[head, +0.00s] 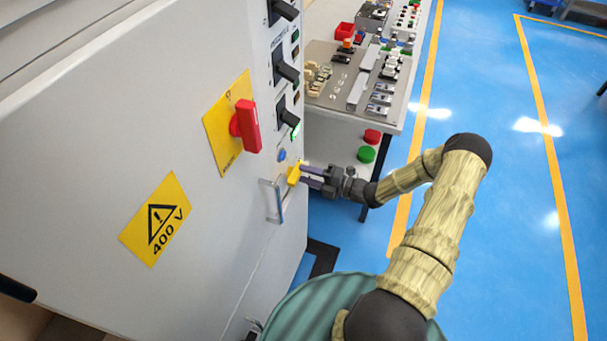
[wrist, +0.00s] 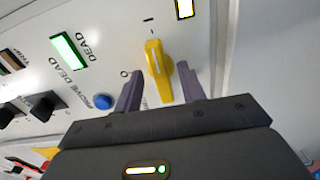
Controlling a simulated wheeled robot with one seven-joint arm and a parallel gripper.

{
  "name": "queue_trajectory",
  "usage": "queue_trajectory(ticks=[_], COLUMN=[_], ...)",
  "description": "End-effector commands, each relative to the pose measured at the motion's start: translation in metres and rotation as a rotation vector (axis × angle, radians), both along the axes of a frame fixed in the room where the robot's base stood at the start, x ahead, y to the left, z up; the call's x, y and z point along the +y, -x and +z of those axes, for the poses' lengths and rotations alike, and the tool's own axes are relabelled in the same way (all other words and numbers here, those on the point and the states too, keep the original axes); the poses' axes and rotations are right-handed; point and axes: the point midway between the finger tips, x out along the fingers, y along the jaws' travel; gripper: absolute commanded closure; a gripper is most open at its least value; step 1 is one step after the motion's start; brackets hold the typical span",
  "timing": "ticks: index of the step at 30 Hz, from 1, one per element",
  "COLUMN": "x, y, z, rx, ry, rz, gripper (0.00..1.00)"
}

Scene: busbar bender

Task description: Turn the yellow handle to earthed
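The yellow handle (wrist: 157,66) is a rotary knob on the pale cabinet panel. In the wrist view its long axis runs nearly upright, its upper end towards a short bar mark; an "O" mark is to its left. My gripper (wrist: 160,88) is open, one dark finger on each side of the handle's lower part. A gap shows on the left; I cannot tell whether the right finger touches. In the head view the handle (head: 293,175) sits at the cabinet's right edge, with my gripper (head: 308,177) reaching it from the right.
A lit green lamp (wrist: 68,50) marked DEAD and a blue button (wrist: 103,102) are beside the handle. A metal pull handle (head: 274,201) projects just below it. A red rotary handle (head: 247,126) is further left. A control desk (head: 352,97) stands behind my gripper.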

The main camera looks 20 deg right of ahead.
Motion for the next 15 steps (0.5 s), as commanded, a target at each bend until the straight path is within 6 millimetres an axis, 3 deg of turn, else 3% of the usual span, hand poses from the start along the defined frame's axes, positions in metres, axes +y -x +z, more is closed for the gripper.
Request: queue_trajectory(ticks=[15], x=[-0.084], y=[0.060], z=[-0.003], rx=[0.000], ry=[0.002], rz=[-0.006], gripper=[0.60])
